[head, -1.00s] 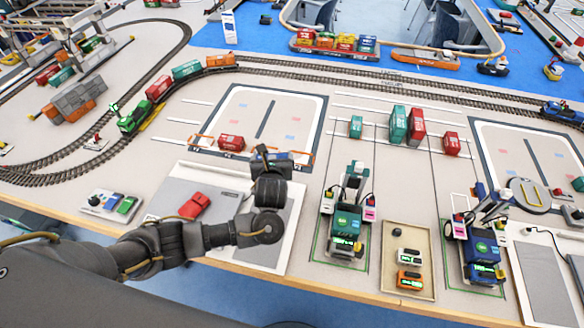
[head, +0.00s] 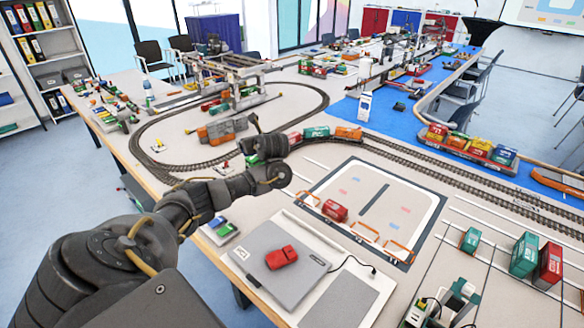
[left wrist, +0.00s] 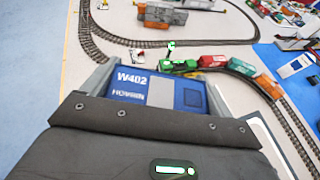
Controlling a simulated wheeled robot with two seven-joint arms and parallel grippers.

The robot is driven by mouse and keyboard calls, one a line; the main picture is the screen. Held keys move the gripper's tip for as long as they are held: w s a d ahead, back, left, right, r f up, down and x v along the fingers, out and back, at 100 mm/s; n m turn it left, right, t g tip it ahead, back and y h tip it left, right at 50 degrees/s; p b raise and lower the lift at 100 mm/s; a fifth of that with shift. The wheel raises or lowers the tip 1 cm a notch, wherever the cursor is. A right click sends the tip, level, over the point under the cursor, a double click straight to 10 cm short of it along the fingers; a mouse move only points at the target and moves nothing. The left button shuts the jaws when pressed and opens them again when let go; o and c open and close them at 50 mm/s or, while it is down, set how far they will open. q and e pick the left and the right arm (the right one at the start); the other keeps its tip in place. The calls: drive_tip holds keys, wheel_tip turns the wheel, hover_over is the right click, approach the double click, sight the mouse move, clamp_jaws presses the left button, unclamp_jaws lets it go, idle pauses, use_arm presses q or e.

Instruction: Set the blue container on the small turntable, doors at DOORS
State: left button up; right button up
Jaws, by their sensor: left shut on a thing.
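My left gripper (head: 254,132) is raised over the layout near the track loop in the head view. In the left wrist view its two fingers are shut on the blue container (left wrist: 190,97), one at each side. In the head view the container is hidden behind my gripper. I cannot tell which side has its doors. The small turntable and a DOORS mark are not seen in either current view. My right gripper is not in view.
A green locomotive (left wrist: 178,65) and coloured wagons stand on the track below my gripper. A red toy car (head: 282,257) sits on a grey plate (head: 262,285). A red container (head: 334,210) stands in the marked yard (head: 415,225). Green (head: 524,254) and red containers stand at right.

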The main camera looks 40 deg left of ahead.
use_arm(q)
drive_tip(key=s+a+r+n+g, duration=0.1)
drive_tip(key=s+a+r, duration=0.15)
drive_tip(key=a, duration=0.45)
drive_tip(key=w+d+f+m+t+h, duration=0.2)
drive_tip(key=w+d+f+m+t, duration=0.15)
drive_tip(key=d, duration=0.65)
drive_tip(key=w+d+f+m+t+h, duration=0.2)
drive_tip(key=w+d+f+m+t, duration=0.15)
drive_tip(key=d, duration=0.55)
drive_tip(key=s+d+r+m+t+h, duration=0.1)
drive_tip(key=d+m+h, duration=0.1)
drive_tip(key=d, duration=0.8)
drive_tip(key=s+d+r+m+t+h, duration=0.1)
drive_tip(key=d+r+m+h, duration=0.1)
drive_tip(key=d, duration=0.8)
drive_tip(key=s+d+r+m+h+b, duration=0.2)
drive_tip(key=s+d, duration=0.5)
drive_tip(key=d, duration=0.5)
drive_tip(key=shift+s+r+m+t+h+b, duration=0.2)
drive_tip(key=shift+r+m+t+h+b, duration=0.15)
drive_tip(key=shift+m+h+b, duration=0.65)
